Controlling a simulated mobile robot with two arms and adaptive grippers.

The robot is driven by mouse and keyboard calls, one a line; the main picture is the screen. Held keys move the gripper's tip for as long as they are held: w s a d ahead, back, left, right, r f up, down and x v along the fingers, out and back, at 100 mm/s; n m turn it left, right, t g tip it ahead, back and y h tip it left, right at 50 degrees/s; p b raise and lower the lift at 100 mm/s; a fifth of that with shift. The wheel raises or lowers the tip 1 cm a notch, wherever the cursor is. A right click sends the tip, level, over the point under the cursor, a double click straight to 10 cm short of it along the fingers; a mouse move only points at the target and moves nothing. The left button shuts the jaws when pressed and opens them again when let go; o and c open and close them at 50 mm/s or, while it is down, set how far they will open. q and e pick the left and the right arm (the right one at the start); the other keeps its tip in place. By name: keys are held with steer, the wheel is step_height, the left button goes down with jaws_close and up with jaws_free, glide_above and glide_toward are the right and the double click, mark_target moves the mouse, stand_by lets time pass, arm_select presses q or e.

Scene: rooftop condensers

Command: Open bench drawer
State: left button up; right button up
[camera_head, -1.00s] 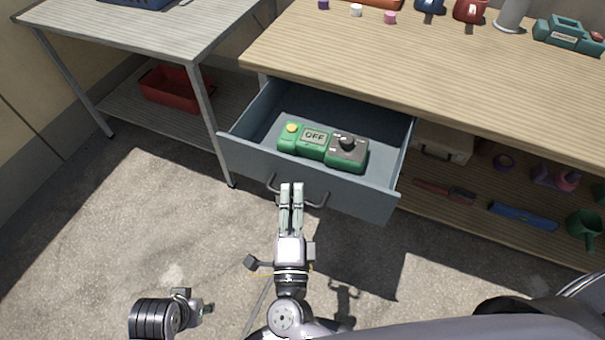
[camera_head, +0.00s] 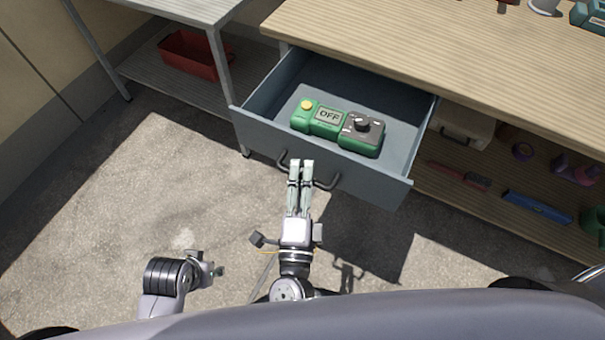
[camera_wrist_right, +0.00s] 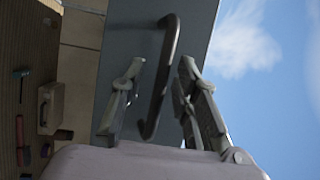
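The grey-blue bench drawer (camera_head: 340,150) stands pulled out from under the wooden bench top (camera_head: 420,60). Its dark bar handle (camera_head: 325,184) is on the front panel. My right gripper (camera_head: 301,163) is at this handle. In the right wrist view, the right gripper's fingers (camera_wrist_right: 163,64) are apart, with the handle (camera_wrist_right: 166,75) passing between them. I see a gap on both sides near the fingertips. A green device marked OFF (camera_head: 330,120), with a yellow button and a black knob, lies in the drawer. My left gripper (camera_head: 212,270) is low at left, small and unclear, away from the drawer.
A metal table (camera_head: 185,8) stands left of the bench, with a red bin (camera_head: 190,55) on its lower shelf. The bench's lower shelf holds a beige case (camera_head: 460,128), a blue tool (camera_head: 537,207) and other items. The concrete floor (camera_head: 130,200) in front is clear.

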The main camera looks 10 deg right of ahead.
steer(key=v, duration=0.7)
steer(key=shift+s, duration=0.25)
stand_by(0.5)
